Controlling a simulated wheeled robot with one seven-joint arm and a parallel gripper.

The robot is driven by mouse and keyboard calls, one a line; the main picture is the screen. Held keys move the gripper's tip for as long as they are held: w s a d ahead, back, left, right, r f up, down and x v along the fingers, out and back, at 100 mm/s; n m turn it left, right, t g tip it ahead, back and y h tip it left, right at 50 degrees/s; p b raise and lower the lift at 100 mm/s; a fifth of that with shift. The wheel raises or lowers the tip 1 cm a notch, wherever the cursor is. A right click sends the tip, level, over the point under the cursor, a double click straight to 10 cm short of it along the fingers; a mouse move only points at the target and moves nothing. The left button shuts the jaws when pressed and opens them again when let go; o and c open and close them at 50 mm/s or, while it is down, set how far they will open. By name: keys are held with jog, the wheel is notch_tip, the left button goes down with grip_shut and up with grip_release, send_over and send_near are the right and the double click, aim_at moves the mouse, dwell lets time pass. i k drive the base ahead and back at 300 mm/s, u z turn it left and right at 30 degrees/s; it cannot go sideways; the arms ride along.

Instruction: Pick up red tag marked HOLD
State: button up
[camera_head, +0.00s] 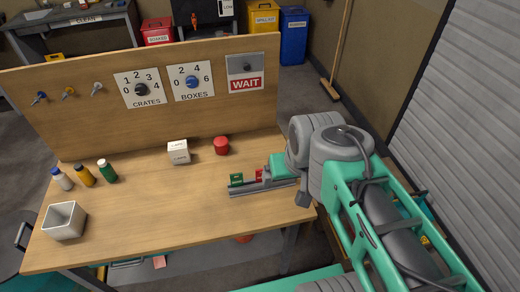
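A small red tag (259,174) stands at the grey slotted rail (240,191) on the right part of the wooden table. Its lettering is too small to read. A green tag (236,179) stands to its left at the same rail. My gripper (266,175) is low over the right part of the rail, right at the red tag, coming in from the right.
A red round object (221,146) and a white cube (179,152) stand behind the rail. Three bottles (86,176) and an open grey box (65,221) stand at left. A panel (200,113) with dials and a WAIT sign rises along the back. The table's middle is clear.

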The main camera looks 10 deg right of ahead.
aim_at(258, 178)
jog(key=u, duration=2.5)
jog(key=k, duration=0.65)
jog(key=u, duration=0.2)
